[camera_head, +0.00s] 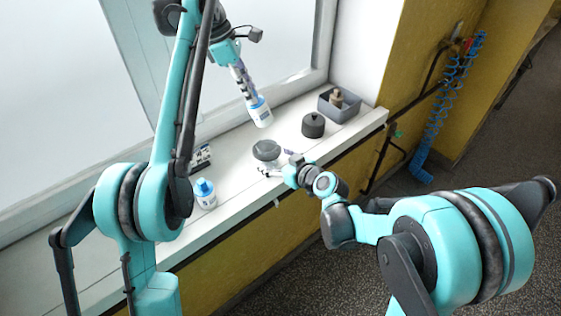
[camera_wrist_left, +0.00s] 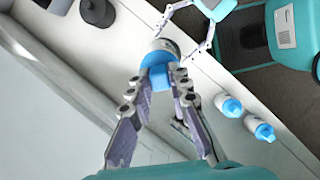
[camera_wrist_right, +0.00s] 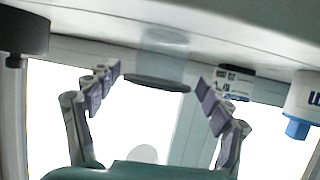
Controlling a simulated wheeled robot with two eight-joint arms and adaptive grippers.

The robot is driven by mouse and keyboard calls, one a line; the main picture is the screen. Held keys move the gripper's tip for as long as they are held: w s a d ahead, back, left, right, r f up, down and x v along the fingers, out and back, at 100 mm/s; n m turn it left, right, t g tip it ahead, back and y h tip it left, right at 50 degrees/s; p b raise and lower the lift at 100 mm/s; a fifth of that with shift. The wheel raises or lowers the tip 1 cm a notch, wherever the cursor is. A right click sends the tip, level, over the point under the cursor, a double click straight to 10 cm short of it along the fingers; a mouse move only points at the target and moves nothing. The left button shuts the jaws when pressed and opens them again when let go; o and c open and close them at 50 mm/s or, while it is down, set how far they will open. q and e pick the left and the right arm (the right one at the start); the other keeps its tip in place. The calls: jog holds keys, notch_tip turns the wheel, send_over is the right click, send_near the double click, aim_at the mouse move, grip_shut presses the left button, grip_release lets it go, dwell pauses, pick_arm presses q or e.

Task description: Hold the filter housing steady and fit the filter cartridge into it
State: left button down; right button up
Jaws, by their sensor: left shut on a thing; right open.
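My left gripper (camera_head: 252,97) is shut on a white-and-blue filter cartridge (camera_head: 262,113), held above the sill. In the left wrist view the fingers (camera_wrist_left: 162,85) grip its blue end (camera_wrist_left: 159,77). The clear filter housing with a dark rim (camera_head: 266,150) stands on the sill, lower than the cartridge and apart from it in the head view. In the right wrist view, which is upside down, the housing (camera_wrist_right: 161,60) shows between the open fingers of my right gripper (camera_wrist_right: 155,88). I see no finger contact there. The cartridge hides part of the housing in the left wrist view.
A black canister (camera_head: 313,125) and a grey bin (camera_head: 354,110) holding a beige part stand farther along the sill. Blue-capped cartridges stand on the near side, one here (camera_head: 204,194), beside a dark labelled object (camera_head: 201,158). The sill's front edge drops to the floor.

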jog(key=x, duration=0.8)
jog(key=shift+w+a+f, duration=0.1)
jog(key=shift+w+f, duration=0.05)
jog(key=c, duration=1.2)
jog(key=shift+o, duration=0.2)
